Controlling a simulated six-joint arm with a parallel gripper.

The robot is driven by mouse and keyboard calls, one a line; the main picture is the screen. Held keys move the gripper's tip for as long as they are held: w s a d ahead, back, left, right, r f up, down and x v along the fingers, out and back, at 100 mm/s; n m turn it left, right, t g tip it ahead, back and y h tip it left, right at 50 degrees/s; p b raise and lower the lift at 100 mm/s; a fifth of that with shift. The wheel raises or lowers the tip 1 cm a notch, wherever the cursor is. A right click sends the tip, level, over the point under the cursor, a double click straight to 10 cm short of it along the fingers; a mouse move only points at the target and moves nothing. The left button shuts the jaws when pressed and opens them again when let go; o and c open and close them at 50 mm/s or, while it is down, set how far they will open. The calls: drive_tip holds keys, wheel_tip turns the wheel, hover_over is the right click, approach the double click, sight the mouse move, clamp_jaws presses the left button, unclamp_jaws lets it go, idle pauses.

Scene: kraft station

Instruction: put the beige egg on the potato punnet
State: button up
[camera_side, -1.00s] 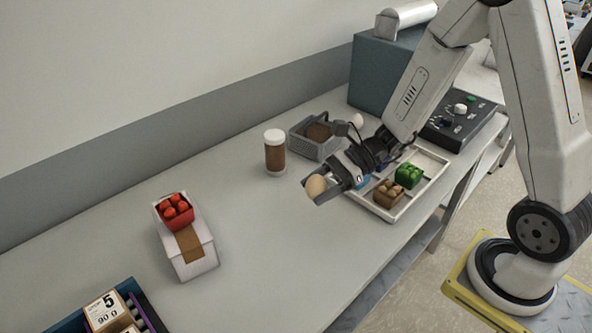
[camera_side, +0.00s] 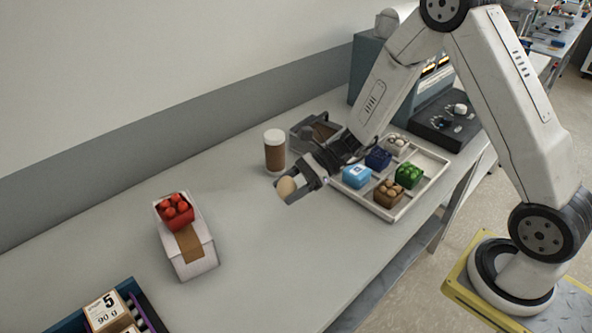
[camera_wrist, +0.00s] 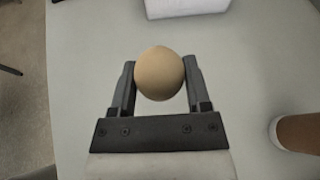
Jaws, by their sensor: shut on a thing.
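The beige egg (camera_side: 286,188) is held between the fingertips of my gripper (camera_side: 293,184), above the bench and left of the white tray. In the wrist view the egg (camera_wrist: 159,73) sits between the two fingers of my gripper (camera_wrist: 158,82), with one finger on each side. The potato punnet (camera_side: 389,194), brown with brown lumps in it, stands in the near part of the white tray (camera_side: 398,215). It is to the right of my gripper and apart from it.
Blue (camera_side: 357,175), dark blue (camera_side: 378,158), green (camera_side: 408,175) and pale (camera_side: 397,145) punnets share the tray. A brown jar with a white lid (camera_side: 275,152) stands behind my gripper. A red punnet (camera_side: 174,211) sits on a white box (camera_side: 187,252).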

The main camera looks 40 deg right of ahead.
hover_over(269, 214)
drive_tip(key=f, duration=0.6)
drive_tip(key=shift+s, duration=0.3)
drive_tip(key=shift+w+a+f, duration=0.15)
drive_tip(key=shift+w+f, duration=0.1)
drive_tip(key=shift+f, duration=1.55)
drive_tip(key=shift+f, duration=0.1)
drive_tip(key=o, duration=0.9)
